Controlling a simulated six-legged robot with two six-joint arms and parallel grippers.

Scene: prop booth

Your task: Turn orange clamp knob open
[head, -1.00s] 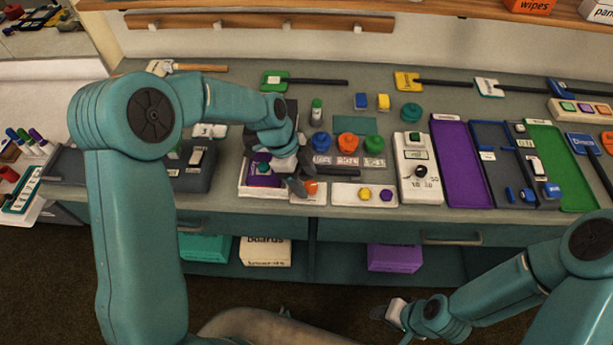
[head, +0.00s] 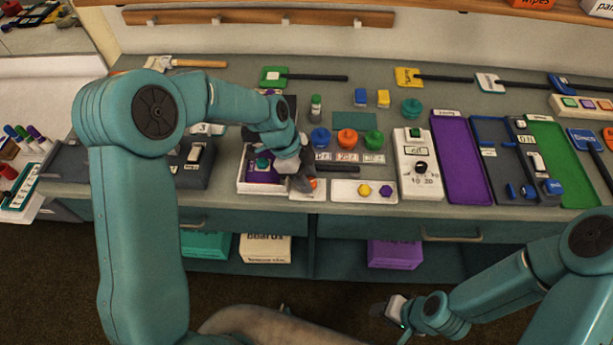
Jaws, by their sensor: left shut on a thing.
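The orange clamp knob (head: 314,183) sits on a small white plate (head: 304,195) at the front edge of the bench, left of centre. My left gripper (head: 306,184) points down over it and is shut on it; its dark fingers hide most of the knob, so only a bit of orange shows. The knob's turn angle cannot be read. My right gripper (head: 388,310) is low in front of the bench, far from the knob; whether its fingers are open or shut does not show clearly.
A white box with a purple top and green button (head: 263,163) stands just left of my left gripper. A white plate with yellow and purple knobs (head: 364,191) lies close on the right. Blue, orange and green round knobs (head: 347,139) stand behind.

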